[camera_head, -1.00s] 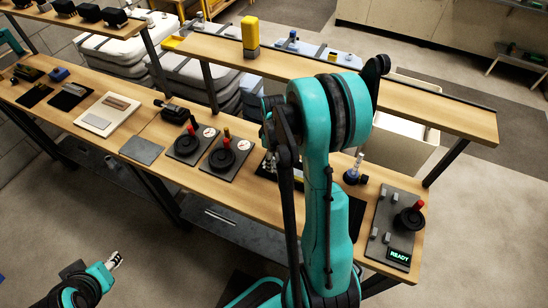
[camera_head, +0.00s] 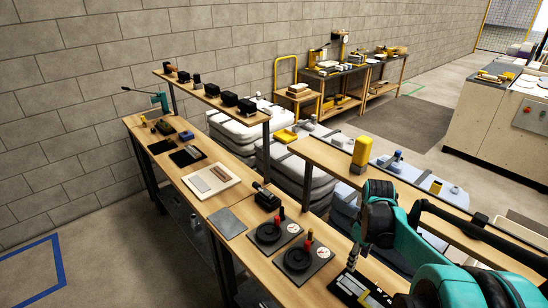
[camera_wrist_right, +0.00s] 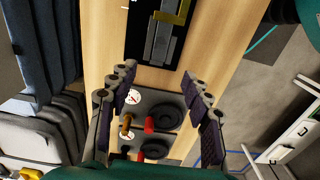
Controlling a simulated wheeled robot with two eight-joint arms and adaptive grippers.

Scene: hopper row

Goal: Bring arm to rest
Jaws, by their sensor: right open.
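My right arm (camera_head: 393,240) comes in from the lower right of the head view, bent over the near end of the wooden bench. Its gripper (camera_head: 352,258) shows only in part, as grey fingers low beside the arm, above the bench. In the right wrist view the gripper (camera_wrist_right: 160,76) has its two fingers spread wide with nothing between them. Beyond the fingers are two dark panels with black handwheels, red handles and white gauges; the handwheel panels also show in the head view (camera_head: 268,232) (camera_head: 309,258). My left gripper is out of view.
A raised wooden shelf (camera_head: 325,160) with a yellow block (camera_head: 361,152) runs behind the bench, close to my right arm. A dark panel (camera_head: 352,288) lies beneath the arm. A white tray (camera_head: 222,188) and a grey plate (camera_head: 227,224) lie farther along the bench. Open floor lies left.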

